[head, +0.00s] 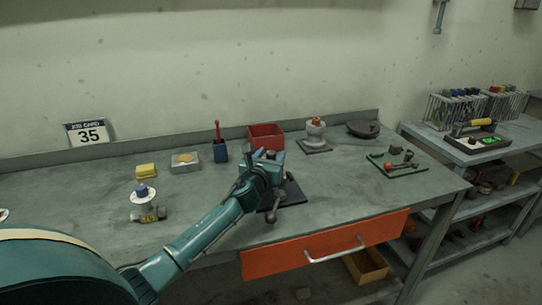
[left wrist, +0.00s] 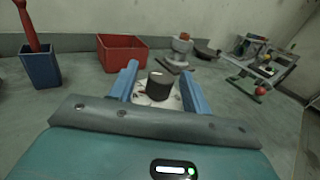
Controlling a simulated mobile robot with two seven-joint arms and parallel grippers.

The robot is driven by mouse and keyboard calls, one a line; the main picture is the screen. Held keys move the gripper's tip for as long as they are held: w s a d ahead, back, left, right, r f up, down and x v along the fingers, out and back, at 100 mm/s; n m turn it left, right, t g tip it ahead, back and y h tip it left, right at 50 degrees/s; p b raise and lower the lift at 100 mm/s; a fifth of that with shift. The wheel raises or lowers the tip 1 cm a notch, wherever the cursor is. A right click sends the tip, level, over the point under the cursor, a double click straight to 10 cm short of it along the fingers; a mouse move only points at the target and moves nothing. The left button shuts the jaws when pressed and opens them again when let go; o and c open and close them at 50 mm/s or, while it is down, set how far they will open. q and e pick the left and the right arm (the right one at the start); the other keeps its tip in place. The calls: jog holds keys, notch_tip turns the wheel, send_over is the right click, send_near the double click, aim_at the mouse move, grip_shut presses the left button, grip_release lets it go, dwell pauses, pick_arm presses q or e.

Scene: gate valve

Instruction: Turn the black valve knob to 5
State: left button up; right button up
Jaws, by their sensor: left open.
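The black valve knob (left wrist: 160,85) shows in the left wrist view as a short upright cylinder on a pale dial plate (left wrist: 143,99) with small red marks. Its number markings are too small to read. My left gripper (left wrist: 158,68) is open, its two blue fingers on either side of the knob with visible gaps. In the head view my left gripper (head: 270,155) is above the dark base plate (head: 293,191) and hides the knob. My right gripper is not in view.
A red bin (head: 266,134), a blue holder (head: 220,152) and a grey fitting (head: 315,131) stand behind the gripper. A white valve (head: 144,203) with a blue top stands left. A card (head: 89,133) reads 35. An orange drawer (head: 325,243) is below the bench.

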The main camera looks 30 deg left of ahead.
pick_arm(q)
jog(key=shift+w, duration=0.2)
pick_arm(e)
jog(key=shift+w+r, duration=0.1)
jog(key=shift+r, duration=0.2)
pick_arm(q)
jog(key=shift+c, duration=0.6)
jog(key=c, duration=0.9)
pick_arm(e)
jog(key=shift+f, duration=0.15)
pick_arm(q)
jog(key=shift+n+y, duration=0.4)
jog(key=shift+y, duration=0.1)
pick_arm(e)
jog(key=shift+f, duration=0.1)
